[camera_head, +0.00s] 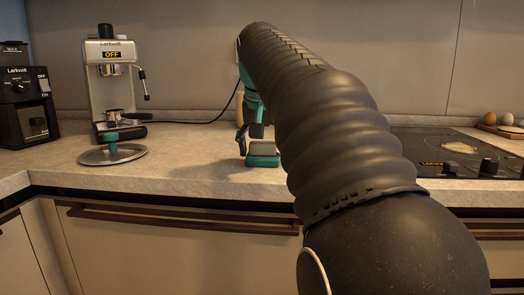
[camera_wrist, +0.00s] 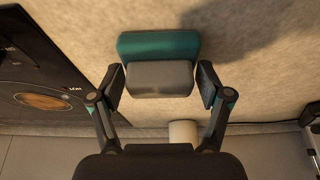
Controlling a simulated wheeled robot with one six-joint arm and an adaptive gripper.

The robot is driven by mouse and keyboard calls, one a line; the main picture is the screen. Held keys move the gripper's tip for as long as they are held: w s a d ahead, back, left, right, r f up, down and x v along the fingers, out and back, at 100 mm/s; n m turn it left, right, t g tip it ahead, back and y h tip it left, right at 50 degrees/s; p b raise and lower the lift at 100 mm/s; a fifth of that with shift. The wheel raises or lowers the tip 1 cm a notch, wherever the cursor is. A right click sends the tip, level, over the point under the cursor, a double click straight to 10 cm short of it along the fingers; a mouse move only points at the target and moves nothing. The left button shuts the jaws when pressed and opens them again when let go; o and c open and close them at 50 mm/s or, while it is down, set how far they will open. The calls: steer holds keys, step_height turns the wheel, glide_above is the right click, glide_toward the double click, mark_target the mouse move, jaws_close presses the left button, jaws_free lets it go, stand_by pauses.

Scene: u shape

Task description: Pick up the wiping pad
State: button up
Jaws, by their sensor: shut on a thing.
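The wiping pad (camera_head: 263,160) has a teal base and a grey block on top. In the head view it is just above or on the counter, partly hidden by my arm. In the wrist view the pad (camera_wrist: 158,46) lies between my fingers, its grey block gripped from both sides. My gripper (camera_wrist: 160,80) is shut on this grey block. In the head view my gripper (camera_head: 246,142) is mostly hidden behind my arm. I cannot tell for sure whether the pad touches the counter.
A cooktop (camera_head: 455,150) with a pale stain is on the right, with a tray of eggs (camera_head: 505,127) behind it. A coffee machine (camera_head: 112,85), a round metal tray (camera_head: 113,155) and a grinder (camera_head: 25,105) are on the left. A white cylinder (camera_wrist: 183,132) stands near the wall.

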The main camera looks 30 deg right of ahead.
mark_target(266, 141)
steer(key=shift+r, duration=0.6)
steer(key=r, duration=0.1)
steer(key=r+p, duration=0.1)
steer(key=r, duration=0.1)
steer(key=shift+d+r+p, duration=0.25)
steer(key=shift+d+p, duration=0.05)
steer(key=shift+d, duration=0.05)
steer(key=s+d+r+p, duration=0.2)
steer(key=d+r, duration=0.4)
steer(key=d, duration=0.4)
steer(key=shift+s+d+r+p, duration=0.15)
steer(key=shift+s+d+p, duration=0.1)
steer(key=shift+s+p, duration=0.25)
